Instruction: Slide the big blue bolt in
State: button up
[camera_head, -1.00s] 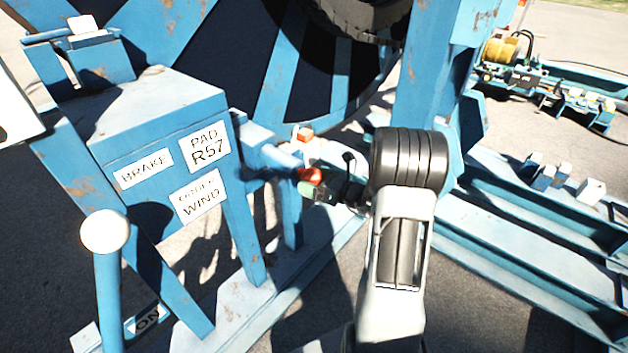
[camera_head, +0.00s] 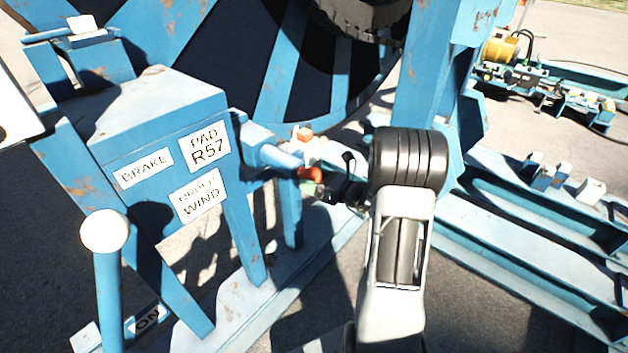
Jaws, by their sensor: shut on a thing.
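The big blue bolt (camera_head: 277,157) lies beside the blue frame to the right of the label box, pointing toward my gripper. A red-orange end piece (camera_head: 311,174) sits at its right end. My gripper (camera_head: 314,187) is at this end piece and shut on it. The fingers are small, dark and partly hidden, so their exact hold is hard to see. I cannot tell how deep the bolt sits, as its far end is hidden by the frame.
The big reel (camera_head: 290,75) is behind. Blue rails (camera_head: 520,250) lie to the right.

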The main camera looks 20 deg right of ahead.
aim_at(287, 164)
jog(key=x, duration=0.3)
jog(key=d+b+x, duration=0.1)
jog(key=x, duration=0.2)
jog(key=w+x, duration=0.1)
jog(key=x, duration=0.2)
jog(key=shift+w+d+b, duration=0.1)
jog(key=shift+w+b, duration=0.2)
jog(key=shift+b, duration=0.1)
jog(key=shift+w, duration=0.4)
jog(key=shift+a+r, duration=0.15)
jog(key=shift+a, duration=0.05)
jog(key=o, duration=0.9)
jog(key=shift+w, duration=0.1)
jog(key=shift+o, duration=0.9)
jog(key=shift+w+a, duration=0.1)
jog(key=shift+a, duration=0.05)
jog(key=shift+o, duration=0.8)
jog(key=v, duration=1.4)
jog(key=shift+b, duration=0.35)
